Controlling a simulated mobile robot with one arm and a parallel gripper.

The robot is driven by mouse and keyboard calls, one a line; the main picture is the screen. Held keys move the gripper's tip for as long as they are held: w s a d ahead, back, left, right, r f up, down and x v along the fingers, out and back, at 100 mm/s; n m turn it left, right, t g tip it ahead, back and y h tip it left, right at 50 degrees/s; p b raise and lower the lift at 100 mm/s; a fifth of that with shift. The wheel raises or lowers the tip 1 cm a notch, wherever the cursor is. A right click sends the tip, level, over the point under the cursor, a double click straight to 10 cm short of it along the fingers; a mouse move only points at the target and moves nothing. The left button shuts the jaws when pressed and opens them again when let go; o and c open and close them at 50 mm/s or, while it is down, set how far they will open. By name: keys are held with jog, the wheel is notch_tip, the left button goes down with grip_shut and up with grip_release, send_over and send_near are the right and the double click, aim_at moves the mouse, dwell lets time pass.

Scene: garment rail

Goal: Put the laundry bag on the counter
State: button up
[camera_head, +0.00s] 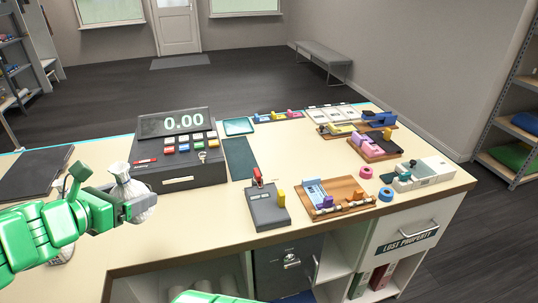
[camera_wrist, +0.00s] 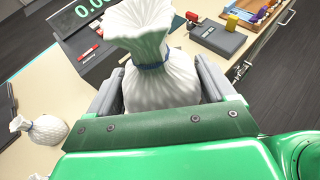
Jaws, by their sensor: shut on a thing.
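The laundry bag is a white, textured sack (camera_head: 143,206) tied with a blue band at its neck. My gripper (camera_head: 132,208) is shut on it, one finger on each side of its body. In the wrist view the bag (camera_wrist: 150,50) stands upright between the grey fingers of my gripper (camera_wrist: 158,90), its gathered top showing. It is over the left part of the cream counter (camera_head: 205,228), in front of the cash register. I cannot tell whether its base touches the counter. A second similar white bag (camera_wrist: 45,129) sits on the counter at left in the wrist view.
The cash register (camera_head: 178,152) stands close behind the bag. A dark grey card device (camera_head: 267,208) and a wooden tray (camera_head: 340,197) lie to the right. A dark flat folder (camera_head: 40,172) lies at the left. Bare counter shows between the register and the front edge.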

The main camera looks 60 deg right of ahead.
aim_at(150, 218)
jog(key=s, duration=0.1)
jog(key=s+g, duration=0.1)
jog(key=s+m, duration=0.1)
jog(key=shift+s+d+r, duration=0.15)
jog(key=shift+s+d, duration=0.15)
jog(key=shift+f, duration=2.55)
jog(key=shift+w, duration=0.15)
jog(key=shift+w+d+f, duration=0.75)
jog(key=shift+w+f, duration=0.95)
jog(key=shift+w, duration=0.5)
jog(key=shift+w+d+f, duration=0.75)
jog(key=shift+w+f, duration=0.9)
jog(key=shift+w, duration=0.55)
jog(key=shift+w+d+f, duration=0.75)
jog(key=shift+w+f, duration=0.95)
jog(key=shift+w, duration=0.5)
jog(key=shift+f, duration=1.45)
jog(key=shift+f, duration=0.1)
